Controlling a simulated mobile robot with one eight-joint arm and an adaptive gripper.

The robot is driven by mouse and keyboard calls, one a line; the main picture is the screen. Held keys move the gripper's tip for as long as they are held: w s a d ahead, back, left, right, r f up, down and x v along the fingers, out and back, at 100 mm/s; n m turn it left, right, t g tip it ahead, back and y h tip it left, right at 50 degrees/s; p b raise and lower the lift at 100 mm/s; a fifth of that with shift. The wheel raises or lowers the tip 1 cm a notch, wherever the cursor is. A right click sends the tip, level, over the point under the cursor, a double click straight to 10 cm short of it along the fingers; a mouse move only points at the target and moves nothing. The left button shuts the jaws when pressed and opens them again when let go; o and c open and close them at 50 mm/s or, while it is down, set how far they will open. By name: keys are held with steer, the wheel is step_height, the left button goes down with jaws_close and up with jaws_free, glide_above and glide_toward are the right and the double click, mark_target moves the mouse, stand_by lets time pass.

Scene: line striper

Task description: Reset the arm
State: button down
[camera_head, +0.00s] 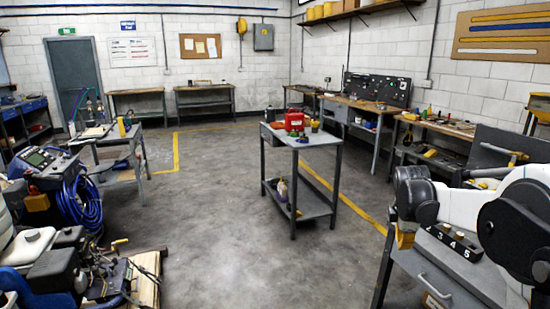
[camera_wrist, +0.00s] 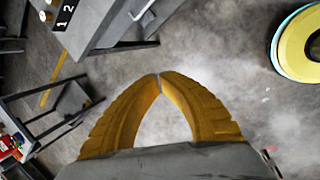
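My arm (camera_head: 490,205), white with black joints, reaches in from the right side of the head view. My gripper (camera_head: 405,238) hangs at its end with yellow fingers pointing down, beside the grey bench with numbered marks. In the wrist view, the two ribbed yellow fingers of my gripper (camera_wrist: 159,75) curve together and their tips meet. Nothing is between them; bare floor shows through the gap behind the tips.
The grey numbered bench (camera_head: 437,284) with a drawer stands close to my gripper. A grey cart (camera_head: 325,140) carries a red container (camera_head: 294,121) mid-room. A machine with a blue hose (camera_head: 85,205) is at left. The central floor is open. A yellow disc-like object (camera_wrist: 290,60) shows in the wrist view.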

steer(key=s+a+r+m+t+y, duration=0.1)
steer(key=s+a+r+m, duration=0.3)
steer(key=s+a, duration=0.3)
steer(key=s+a+r+m+t, duration=0.1)
steer(key=s+a+r+m, duration=0.4)
steer(key=s, duration=0.5)
steer(key=s+a+f+m+t, duration=0.1)
steer(key=s+a+f+m, duration=0.1)
steer(key=s, duration=0.5)
steer(key=s+a+f+m+t+y, duration=0.1)
steer(key=s+a+f+m, duration=0.2)
steer(key=s, duration=0.4)
steer(key=shift+a+m+y, duration=0.3)
steer(key=shift+a+m, duration=0.6)
steer(key=shift+a, duration=0.2)
steer(key=shift+s, duration=0.1)
